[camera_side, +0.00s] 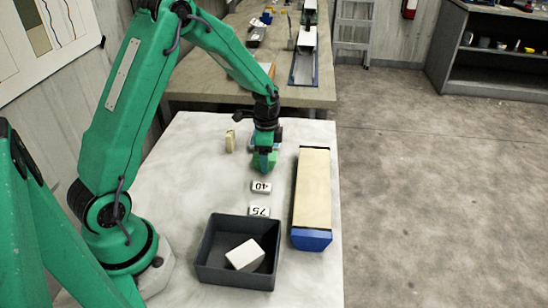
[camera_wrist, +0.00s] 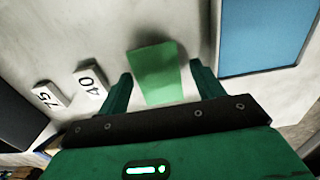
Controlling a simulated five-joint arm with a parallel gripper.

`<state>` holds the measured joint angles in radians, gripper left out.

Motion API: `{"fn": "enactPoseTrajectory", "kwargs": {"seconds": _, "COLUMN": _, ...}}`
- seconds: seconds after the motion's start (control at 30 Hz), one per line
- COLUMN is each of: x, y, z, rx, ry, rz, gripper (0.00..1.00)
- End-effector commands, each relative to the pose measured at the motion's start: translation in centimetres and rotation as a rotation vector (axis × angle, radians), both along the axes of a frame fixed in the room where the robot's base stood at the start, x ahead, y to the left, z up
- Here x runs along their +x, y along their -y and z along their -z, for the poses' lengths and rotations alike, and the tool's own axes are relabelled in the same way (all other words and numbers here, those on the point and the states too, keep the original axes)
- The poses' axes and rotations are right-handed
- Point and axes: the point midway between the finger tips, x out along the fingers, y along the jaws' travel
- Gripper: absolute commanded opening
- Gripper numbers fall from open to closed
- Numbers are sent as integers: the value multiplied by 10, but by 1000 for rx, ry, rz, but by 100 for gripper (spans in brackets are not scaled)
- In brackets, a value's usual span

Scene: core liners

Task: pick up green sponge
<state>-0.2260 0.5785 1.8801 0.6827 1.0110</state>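The green sponge (camera_wrist: 158,72) stands out as a light green block on the pale table in the wrist view. My gripper (camera_wrist: 160,69) is open, with one dark green finger on each side of the sponge and a small gap to it on both sides. In the side view, my gripper (camera_side: 262,163) points down close to the table, and the sponge (camera_side: 272,160) shows partly at its right. The fingers hide some of it. I cannot tell how far down the fingers reach along it.
Small white blocks marked 40 (camera_side: 261,187) and 75 (camera_side: 259,211) lie nearby. A dark grey bin (camera_side: 210,262) holds a white block (camera_side: 245,255). A long beige core box (camera_side: 312,190) with a blue end stands at right. A beige block (camera_side: 230,141) stands left of my gripper.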

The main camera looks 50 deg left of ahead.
Motion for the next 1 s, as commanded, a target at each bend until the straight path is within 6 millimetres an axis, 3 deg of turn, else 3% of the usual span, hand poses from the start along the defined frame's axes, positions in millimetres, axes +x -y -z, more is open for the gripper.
{"fn": "enactPoseTrajectory", "kwargs": {"seconds": 0.03, "x": 0, "y": 0, "z": 0, "rx": 0, "ry": 0, "rz": 0, "gripper": 57}}
{"fn": "enactPoseTrajectory", "kwargs": {"seconds": 0.23, "x": 0, "y": 0, "z": 0, "rx": 0, "ry": 0, "rz": 0, "gripper": 20}}
{"fn": "enactPoseTrajectory", "kwargs": {"seconds": 0.67, "x": 0, "y": 0, "z": -5, "rx": 1, "ry": 1, "rz": 0, "gripper": 20}}
{"fn": "enactPoseTrajectory", "kwargs": {"seconds": 1.0, "x": 1, "y": 0, "z": -45, "rx": 1, "ry": 4, "rz": 1, "gripper": 20}}
